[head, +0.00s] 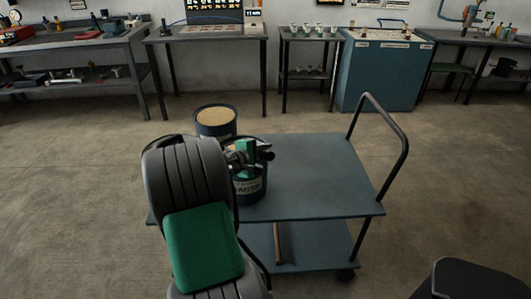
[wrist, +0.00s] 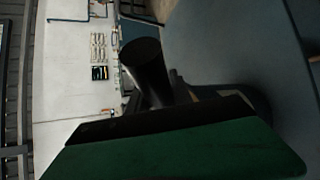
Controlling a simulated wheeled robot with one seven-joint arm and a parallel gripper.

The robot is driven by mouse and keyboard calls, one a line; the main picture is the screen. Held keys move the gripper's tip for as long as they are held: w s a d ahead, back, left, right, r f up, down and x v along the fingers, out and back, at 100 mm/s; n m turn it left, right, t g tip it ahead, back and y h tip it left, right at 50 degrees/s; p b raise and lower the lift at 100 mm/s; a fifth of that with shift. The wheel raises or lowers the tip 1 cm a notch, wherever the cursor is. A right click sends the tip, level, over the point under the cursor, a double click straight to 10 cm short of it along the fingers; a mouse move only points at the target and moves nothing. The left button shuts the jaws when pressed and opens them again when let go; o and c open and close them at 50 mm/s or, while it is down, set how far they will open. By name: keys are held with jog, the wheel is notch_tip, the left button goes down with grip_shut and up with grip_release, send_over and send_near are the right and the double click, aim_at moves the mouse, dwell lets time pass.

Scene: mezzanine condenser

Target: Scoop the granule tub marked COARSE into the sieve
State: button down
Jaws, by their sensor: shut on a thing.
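A dark round tub (head: 252,190) with a pale label stands on the left part of the cart top; the label is small and partly hidden, and seems to end in "ARSE". My gripper (head: 246,156) is at the tub's mouth, shut on a dark tool. In the wrist view a dark cylinder (wrist: 146,62), perhaps the handle of a scoop, sticks out beyond my gripper. The tool's far end and the tub's contents are hidden. Behind the tub, a blue round container (head: 216,130) has a tan, level top; I cannot tell whether it is the sieve.
The blue-grey cart (head: 315,185) has a clear top to the right of the tub. Its bent handle (head: 402,140) rises at the right. Open concrete floor surrounds the cart. Workbenches (head: 205,32) and a blue cabinet (head: 380,75) line the back wall.

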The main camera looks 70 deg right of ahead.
jog(key=shift+r, duration=0.15)
jog(key=shift+m+t+h, duration=0.5)
jog(key=shift+m, duration=0.2)
jog(key=r+p, duration=0.3)
jog(key=s+r+p, duration=0.1)
jog(key=r, duration=0.1)
jog(key=shift+a+r+p, duration=0.15)
jog(key=shift+a+p, duration=0.15)
jog(key=shift+a, duration=0.05)
jog(key=shift+s+a+r+m+h+b, duration=0.2)
jog(key=shift+r+m+b, duration=0.15)
jog(key=shift+r+b, duration=0.25)
jog(key=shift+s+a+r+m+h+b, duration=0.1)
jog(key=shift+s+r+m+h+b, duration=0.1)
jog(key=shift+r+m+b, duration=0.35)
jog(key=shift+r, duration=0.15)
